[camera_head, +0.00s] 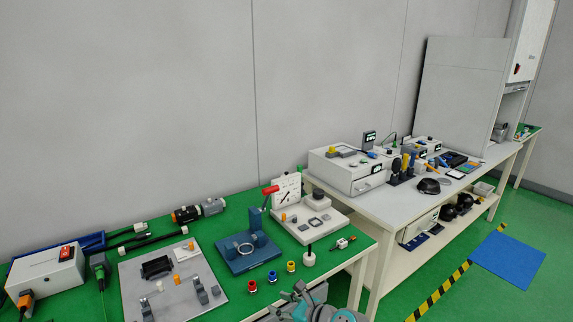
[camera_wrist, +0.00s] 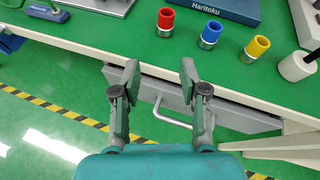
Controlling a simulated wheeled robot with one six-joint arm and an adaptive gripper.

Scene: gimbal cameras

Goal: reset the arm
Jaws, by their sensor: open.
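My gripper (camera_wrist: 159,85) shows in the wrist view with its two fingers apart and nothing between them. It is in front of the edge of the green-topped table (camera_wrist: 130,45), above a drawer handle (camera_wrist: 172,115). In the head view, part of my arm (camera_head: 305,305) shows at the bottom, by the table's front edge.
Red (camera_wrist: 166,20), blue (camera_wrist: 210,34) and yellow (camera_wrist: 257,47) cylinders stand near the table edge, beside a white round piece (camera_wrist: 297,66). A blue fixture (camera_head: 248,252) is behind them. A grey plate (camera_head: 205,285) lies left. A white table (camera_head: 400,190) stands right.

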